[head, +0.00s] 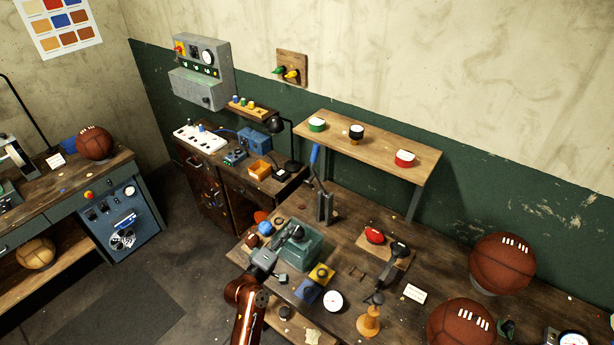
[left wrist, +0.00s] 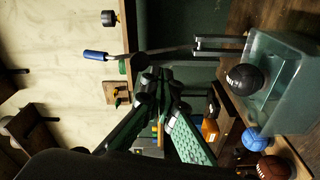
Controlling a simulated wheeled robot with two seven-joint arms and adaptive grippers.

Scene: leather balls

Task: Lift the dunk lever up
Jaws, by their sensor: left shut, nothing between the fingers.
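The dunk lever has a blue grip (head: 315,157) on a thin metal rod, rising at a tilt above a metal bracket (head: 325,207) on the bench. Its blue grip (left wrist: 96,56) also shows in the left wrist view, left of my fingers. The green-tinted dunk tank (head: 303,255) stands in front of the bracket, with a dark ball (left wrist: 246,77) at it. My left gripper (head: 280,243) is beside the tank, apart from the blue grip. In the left wrist view its green-padded fingers (left wrist: 155,82) come together, shut and empty. My right gripper is not in view.
A raised wooden shelf (head: 375,150) with several round buttons stands behind the lever. A blue ball (head: 265,228) lies left of the tank.

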